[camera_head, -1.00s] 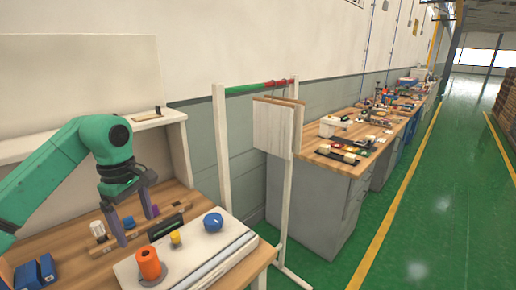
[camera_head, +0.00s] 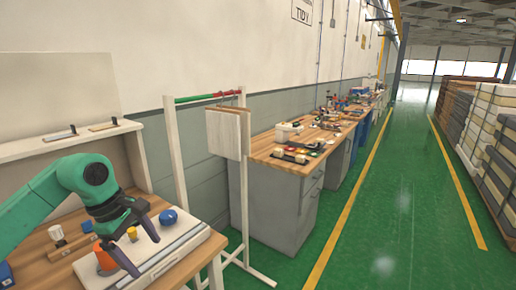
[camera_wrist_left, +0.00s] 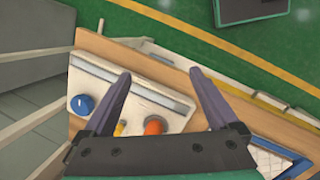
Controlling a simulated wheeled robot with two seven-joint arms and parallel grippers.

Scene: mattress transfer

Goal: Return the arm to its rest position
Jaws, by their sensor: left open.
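My green left arm (camera_head: 40,208) comes in from the left over the wooden bench. My left gripper (camera_head: 146,258) hangs open over the white panel (camera_head: 180,245), its dark purple fingers apart with nothing between them. In the left wrist view, the open fingers (camera_wrist_left: 160,73) point over the panel, with the orange cylinder (camera_wrist_left: 154,126) and blue knob (camera_wrist_left: 82,105) below. My right gripper is not in view.
A white frame (camera_head: 178,150) with hanging boards (camera_head: 225,133) stands right of the bench. Beyond it is a grey workbench (camera_head: 272,200) with many small items. The green aisle floor (camera_head: 390,220) is clear. Stacked pallets (camera_head: 490,130) line the right.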

